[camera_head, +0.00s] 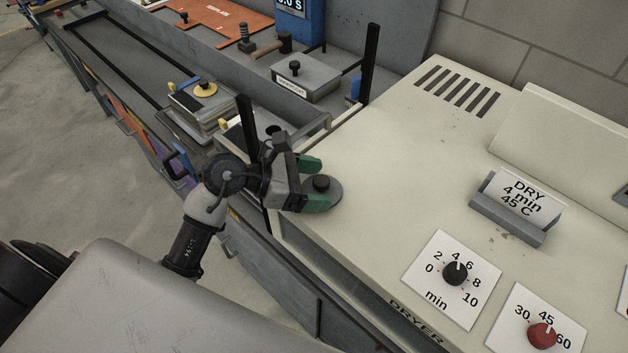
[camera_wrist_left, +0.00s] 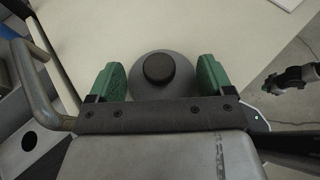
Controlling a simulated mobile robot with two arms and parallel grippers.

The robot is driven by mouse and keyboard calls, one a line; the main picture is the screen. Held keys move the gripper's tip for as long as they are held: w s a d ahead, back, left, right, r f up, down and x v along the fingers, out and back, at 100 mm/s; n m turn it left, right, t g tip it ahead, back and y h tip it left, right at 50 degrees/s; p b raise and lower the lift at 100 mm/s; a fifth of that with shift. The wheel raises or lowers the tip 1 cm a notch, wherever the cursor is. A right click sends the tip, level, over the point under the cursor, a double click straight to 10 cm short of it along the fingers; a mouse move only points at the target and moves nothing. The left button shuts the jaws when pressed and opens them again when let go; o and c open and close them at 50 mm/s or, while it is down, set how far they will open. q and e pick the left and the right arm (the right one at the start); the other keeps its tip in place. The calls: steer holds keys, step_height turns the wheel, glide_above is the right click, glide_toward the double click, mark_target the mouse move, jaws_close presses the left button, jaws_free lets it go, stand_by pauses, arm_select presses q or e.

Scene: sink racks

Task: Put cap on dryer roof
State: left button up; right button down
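The cap is a grey disc (camera_head: 333,192) with a black knob on top. It lies flat on the cream dryer roof (camera_head: 400,150), near the roof's left edge. My left gripper (camera_head: 318,183) has its green fingers apart on either side of the knob. In the left wrist view the cap (camera_wrist_left: 143,89) sits between the two open fingers (camera_wrist_left: 160,80), with a gap on each side of the knob. The fingers do not close on it.
On the dryer are a DRY 4 min 45 C sign (camera_head: 520,200), a minute dial (camera_head: 455,272) and a red temperature dial (camera_head: 541,335). Left of the dryer stand a grey lidded box (camera_head: 305,80), a dark upright post (camera_head: 369,62) and a metal rail. The roof's middle is clear.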

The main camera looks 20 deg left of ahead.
arm_select(q)
steer(key=o, duration=0.3)
steer(key=shift+r+p, duration=0.2)
steer(key=shift+p, duration=0.1)
steer(key=b+v, duration=0.4)
steer(key=v, duration=0.8)
steer(key=shift+f, duration=0.15)
